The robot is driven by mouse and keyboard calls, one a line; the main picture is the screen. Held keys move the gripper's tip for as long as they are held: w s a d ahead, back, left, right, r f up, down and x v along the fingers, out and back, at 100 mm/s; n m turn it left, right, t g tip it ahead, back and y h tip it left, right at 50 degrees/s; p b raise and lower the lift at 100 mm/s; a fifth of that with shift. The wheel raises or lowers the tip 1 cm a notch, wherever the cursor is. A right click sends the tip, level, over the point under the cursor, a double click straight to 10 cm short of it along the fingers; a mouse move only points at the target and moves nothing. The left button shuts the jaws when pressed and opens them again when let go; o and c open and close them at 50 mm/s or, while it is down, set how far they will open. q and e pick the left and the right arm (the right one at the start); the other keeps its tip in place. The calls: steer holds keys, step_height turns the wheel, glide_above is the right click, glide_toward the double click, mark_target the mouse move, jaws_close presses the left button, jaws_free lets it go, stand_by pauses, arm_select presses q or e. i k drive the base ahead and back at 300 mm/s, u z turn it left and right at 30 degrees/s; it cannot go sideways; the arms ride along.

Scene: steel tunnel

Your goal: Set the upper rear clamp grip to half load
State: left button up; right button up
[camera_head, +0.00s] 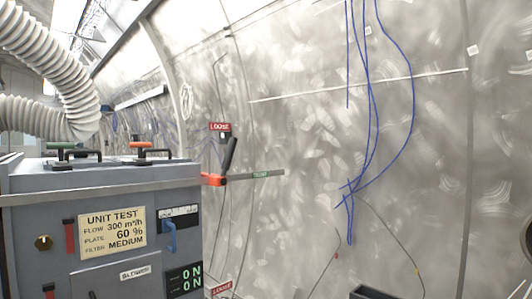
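A clamp with an orange-red body (213,179) and a black grip (229,155) stands out at the right rear edge of the grey unit. The grip tilts up and to the right. A red sign reading LOOSE (220,127) is above it. A green bar (262,174) extends right from the clamp along the wall. A second red LOOSE sign (222,288) shows at the bottom edge; any clamp there is out of view. Neither of my grippers is in view.
The grey unit (60,222) fills the lower left, with a test card (112,234), blue handle (169,236) and top handles (140,147). A white ribbed hose (50,65) hangs above. Blue cables (411,75) run down the metal wall. A dark object (370,292) is cut off below.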

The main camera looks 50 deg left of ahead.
mark_target(228, 157)
steer(key=u, duration=0.5)
steer(key=i, duration=0.9)
steer(key=u, duration=0.75)
